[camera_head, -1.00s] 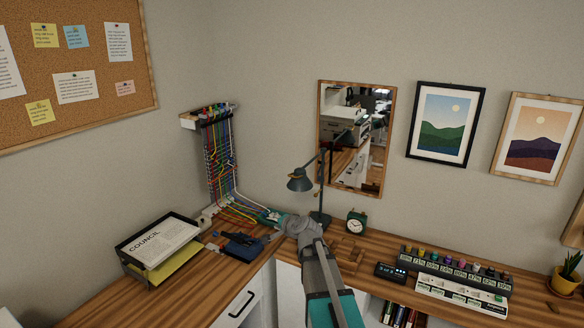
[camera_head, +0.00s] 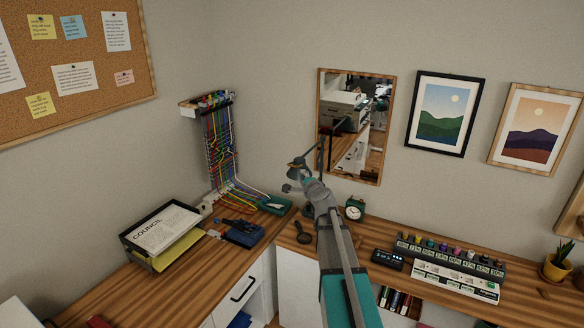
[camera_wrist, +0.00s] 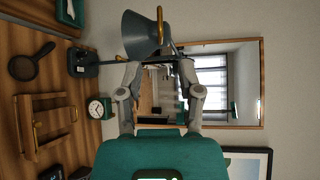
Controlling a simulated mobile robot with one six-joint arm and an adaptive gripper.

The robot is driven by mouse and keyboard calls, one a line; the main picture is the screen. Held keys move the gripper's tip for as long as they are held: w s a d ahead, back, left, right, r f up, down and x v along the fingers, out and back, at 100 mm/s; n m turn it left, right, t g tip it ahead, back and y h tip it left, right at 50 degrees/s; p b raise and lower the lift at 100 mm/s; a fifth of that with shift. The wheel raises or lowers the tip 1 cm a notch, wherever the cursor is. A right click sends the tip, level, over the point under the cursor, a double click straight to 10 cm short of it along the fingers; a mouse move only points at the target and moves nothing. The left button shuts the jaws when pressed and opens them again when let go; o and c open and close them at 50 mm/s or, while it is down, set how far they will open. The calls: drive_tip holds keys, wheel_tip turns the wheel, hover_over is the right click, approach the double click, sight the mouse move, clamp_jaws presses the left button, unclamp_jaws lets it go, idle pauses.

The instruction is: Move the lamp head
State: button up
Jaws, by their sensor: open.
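The lamp's base (camera_wrist: 84,62) and thin post lie to the left in this turned view. My gripper (camera_wrist: 158,74) is open, its two fingers spread just below the lamp head in the picture. Nothing is between the fingers that I can tell as held; contact is unclear.
A green alarm clock (camera_head: 355,210) stands right of the lamp on the desk. A mirror (camera_head: 390,130) hangs behind it. Left are a paper tray (camera_head: 130,258) and a cable rack (camera_head: 206,105). A wooden stand (camera_wrist: 44,125) shows too.

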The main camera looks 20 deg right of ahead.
sight(292, 166)
drive_tip(key=w, duration=0.4)
drive_tip(key=w+d+f+b, duration=0.1)
drive_tip(key=w, duration=0.3)
drive_tip(key=w+f, duration=0.1)
drive_tip(key=w, duration=0.4)
drive_tip(key=shift+w+d+b, duration=0.1)
drive_tip(key=shift+d+b, duration=0.15)
drive_tip(key=shift+b, duration=0.15)
clamp_jaws()
